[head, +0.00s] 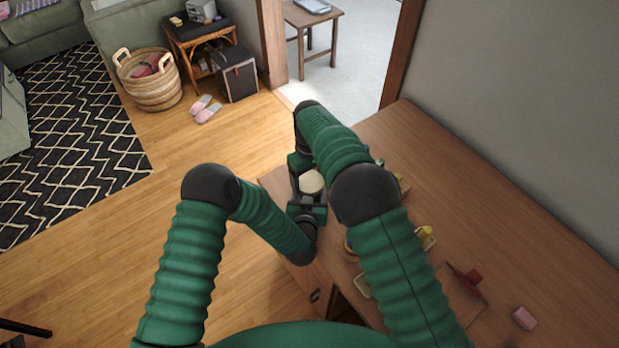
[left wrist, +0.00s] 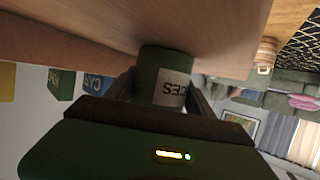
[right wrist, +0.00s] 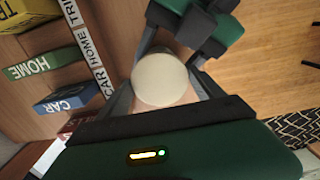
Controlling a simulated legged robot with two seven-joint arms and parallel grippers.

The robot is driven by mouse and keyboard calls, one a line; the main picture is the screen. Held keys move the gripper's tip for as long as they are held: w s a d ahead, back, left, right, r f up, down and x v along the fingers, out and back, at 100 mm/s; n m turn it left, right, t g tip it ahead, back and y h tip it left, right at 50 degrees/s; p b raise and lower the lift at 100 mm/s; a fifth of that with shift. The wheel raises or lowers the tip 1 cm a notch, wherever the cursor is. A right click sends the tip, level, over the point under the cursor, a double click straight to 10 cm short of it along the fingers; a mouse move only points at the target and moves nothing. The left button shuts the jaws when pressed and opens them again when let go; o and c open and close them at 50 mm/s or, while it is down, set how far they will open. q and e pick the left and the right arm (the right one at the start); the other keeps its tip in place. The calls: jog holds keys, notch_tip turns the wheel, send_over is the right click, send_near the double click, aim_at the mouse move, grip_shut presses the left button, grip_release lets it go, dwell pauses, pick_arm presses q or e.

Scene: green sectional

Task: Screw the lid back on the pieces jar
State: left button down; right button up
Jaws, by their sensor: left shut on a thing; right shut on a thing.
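The round cream lid (right wrist: 160,80) sits between the fingers of my right gripper (right wrist: 166,62), which is shut on it. In the head view the lid (head: 312,182) shows at the left edge of the wooden table, between my two grippers. The green pieces jar (left wrist: 158,65), with a white label ending in "CES", is held in my left gripper (left wrist: 160,95), which is shut around its side. The jar looks upright on or just over the table. The contact between lid and jar rim is hidden.
Open floor lies left.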

jog(key=o, duration=1.6)
jog(key=shift+r, duration=0.1)
notch_tip(320, 180, up, 12)
jog(key=shift+w+f, duration=0.1)
jog(key=shift+f, duration=0.05)
pick_arm(q)
jog(key=shift+c, duration=1.3)
grip_release()
jog(key=shift+s, duration=0.15)
